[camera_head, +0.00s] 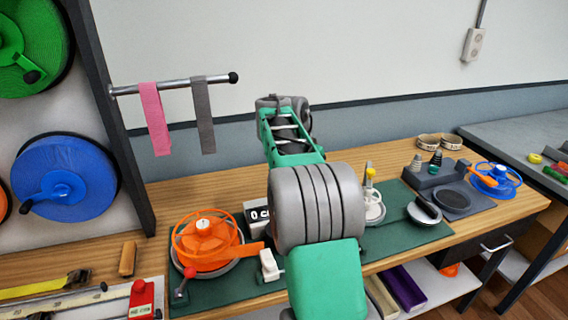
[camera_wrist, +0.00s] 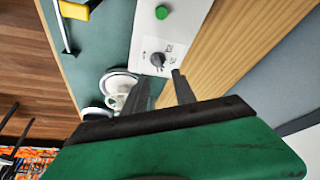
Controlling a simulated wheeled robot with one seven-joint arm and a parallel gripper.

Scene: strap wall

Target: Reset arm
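My arm, green and grey, reaches forward over the middle of the workbench (camera_head: 430,165) in the head view. My gripper's fingers show in the wrist view (camera_wrist: 160,80), apart from each other with nothing between them, so it is open and empty. In the wrist view the fingers are near a white panel (camera_wrist: 180,30) with a dark knob and a green button. A white round device (camera_wrist: 118,82) lies to their left. The fingers cannot be made out in the head view, and my arm hides part of the bench there.
An orange reel (camera_head: 207,243) stands left of my arm on a green mat. A rail (camera_head: 175,85) with pink and grey straps juts out at left, beside green (camera_head: 33,40) and blue (camera_head: 65,185) spools. A blue reel (camera_head: 495,180) sits at right. The bench's back left is clear.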

